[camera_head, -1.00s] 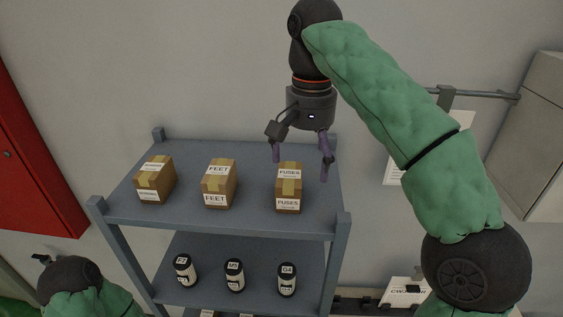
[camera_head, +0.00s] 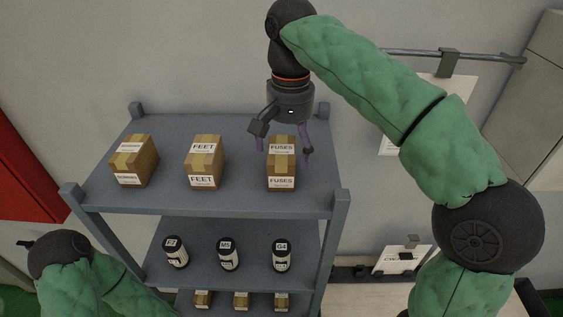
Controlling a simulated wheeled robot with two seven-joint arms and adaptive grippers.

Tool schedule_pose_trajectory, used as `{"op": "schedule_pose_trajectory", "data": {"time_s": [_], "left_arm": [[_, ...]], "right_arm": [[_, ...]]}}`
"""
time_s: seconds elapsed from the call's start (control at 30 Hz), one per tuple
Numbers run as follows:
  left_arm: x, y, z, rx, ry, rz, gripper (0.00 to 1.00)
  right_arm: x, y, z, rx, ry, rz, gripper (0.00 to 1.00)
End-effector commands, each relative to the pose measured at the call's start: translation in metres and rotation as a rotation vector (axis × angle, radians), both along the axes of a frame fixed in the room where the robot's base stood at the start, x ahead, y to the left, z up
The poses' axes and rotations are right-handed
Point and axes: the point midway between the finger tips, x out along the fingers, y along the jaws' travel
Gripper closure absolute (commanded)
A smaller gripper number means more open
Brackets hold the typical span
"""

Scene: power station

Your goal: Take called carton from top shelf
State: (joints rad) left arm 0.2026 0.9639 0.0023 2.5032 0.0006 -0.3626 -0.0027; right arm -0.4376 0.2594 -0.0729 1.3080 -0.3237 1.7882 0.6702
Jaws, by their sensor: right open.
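Three brown cartons stand in a row on the top shelf (camera_head: 235,199). The left carton (camera_head: 135,161) has labels too small to read. The middle carton (camera_head: 204,163) is labelled FEET, and the right carton (camera_head: 281,168) is labelled FUSES. My right gripper (camera_head: 284,152) points down at the FUSES carton, its purple-tipped fingers spread to either side of the carton's upper part in the picture. It is open and empty; I cannot tell whether it touches the carton. My left arm shows at the lower left, with its gripper out of sight.
A lower shelf holds dark jars with white labels (camera_head: 228,254), and below it are small cartons (camera_head: 241,300). Shelf posts (camera_head: 340,204) rise at the corners. A red cabinet (camera_head: 25,165) stands at left, and a wall rail (camera_head: 405,55) runs at right.

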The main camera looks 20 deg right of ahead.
Motion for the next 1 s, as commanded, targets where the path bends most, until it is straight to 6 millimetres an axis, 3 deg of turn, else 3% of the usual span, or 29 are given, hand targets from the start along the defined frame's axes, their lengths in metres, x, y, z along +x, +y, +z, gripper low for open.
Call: {"op": "schedule_pose_trajectory", "data": {"time_s": [0.3, 0.57, 0.67, 0.87, 1.0], "left_arm": [[0.0, 0.0, 0.002, 0.0, 0.0, 0.0, 0.6], [0.0, 0.0, 0.002, 0.0, 0.0, 0.0, 0.6], [0.0, 0.0, 0.002, 0.0, 0.0, 0.0, 0.6], [0.0, 0.0, 0.002, 0.0, 0.0, 0.0, 0.6], [0.0, 0.0, 0.002, 0.0, 0.0, 0.0, 0.6]], "right_arm": [[-0.001, 0.003, -0.035, 0.0, 0.002, 0.001, 0.0], [-0.001, 0.004, -0.038, 0.0, 0.0, 0.0, 0.0], [-0.001, 0.004, -0.038, 0.0, 0.0, 0.001, 0.23], [-0.001, 0.004, -0.038, -0.001, 0.001, 0.001, 0.79], [-0.001, 0.004, -0.038, 0.0, 0.0, 0.0, 0.82]]}}
